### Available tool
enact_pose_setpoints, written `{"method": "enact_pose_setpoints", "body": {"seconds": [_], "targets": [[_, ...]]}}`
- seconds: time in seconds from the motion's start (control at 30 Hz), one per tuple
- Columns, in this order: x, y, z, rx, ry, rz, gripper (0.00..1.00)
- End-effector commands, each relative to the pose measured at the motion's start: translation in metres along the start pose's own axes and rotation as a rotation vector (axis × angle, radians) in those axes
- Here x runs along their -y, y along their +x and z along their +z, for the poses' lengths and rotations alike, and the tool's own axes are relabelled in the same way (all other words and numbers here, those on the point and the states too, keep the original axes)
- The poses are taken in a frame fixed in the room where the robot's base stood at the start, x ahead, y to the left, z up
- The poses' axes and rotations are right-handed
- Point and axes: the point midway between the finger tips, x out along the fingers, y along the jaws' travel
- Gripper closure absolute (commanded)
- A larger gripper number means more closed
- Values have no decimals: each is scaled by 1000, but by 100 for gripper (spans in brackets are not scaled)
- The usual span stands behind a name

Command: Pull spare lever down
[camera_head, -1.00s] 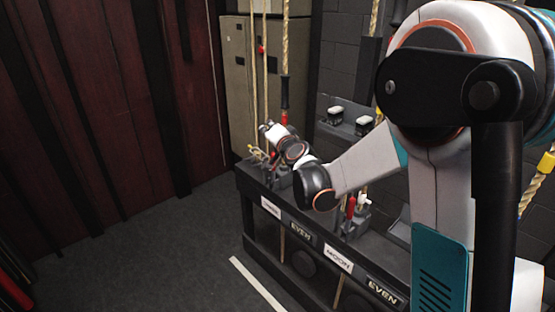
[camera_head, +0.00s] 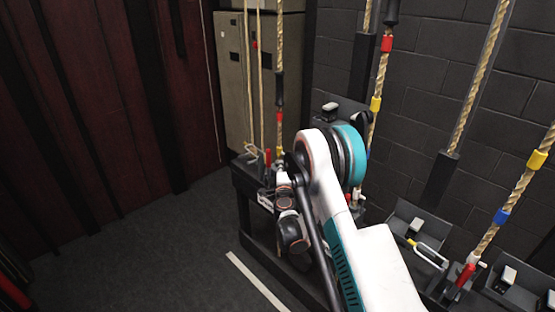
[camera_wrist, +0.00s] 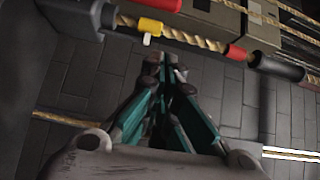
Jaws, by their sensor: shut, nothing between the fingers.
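In the wrist view my gripper (camera_wrist: 168,65) is shut and empty, its fingers pointing at a horizontal rope (camera_wrist: 195,40) with a yellow band, a red band and a small white piece. The fingertips are apart from the rope as far as I can tell. In the head view a red lever handle (camera_head: 267,158) stands upright at the left end of the rail, close to my wrist. Another red lever handle (camera_head: 465,272) stands at the lower right. No label for the spare lever is readable, so I cannot tell which lever it is.
The dark rail (camera_head: 243,183) runs toward the lower right, partly behind my arm. Several ropes with coloured bands hang above it, including one with a red band (camera_head: 386,43). A beige cabinet (camera_head: 233,75) stands behind. The dark floor (camera_head: 150,240) at left is clear.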

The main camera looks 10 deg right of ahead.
Motion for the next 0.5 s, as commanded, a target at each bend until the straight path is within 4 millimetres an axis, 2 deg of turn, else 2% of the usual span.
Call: {"method": "enact_pose_setpoints", "body": {"seconds": [0.1, 0.2, 0.5], "targets": [[-16, 0, -4, -22, 26, 8, 100], [-23, -1, -6, -30, 36, 11, 100], [-24, -1, -7, -32, 38, 11, 100]]}}
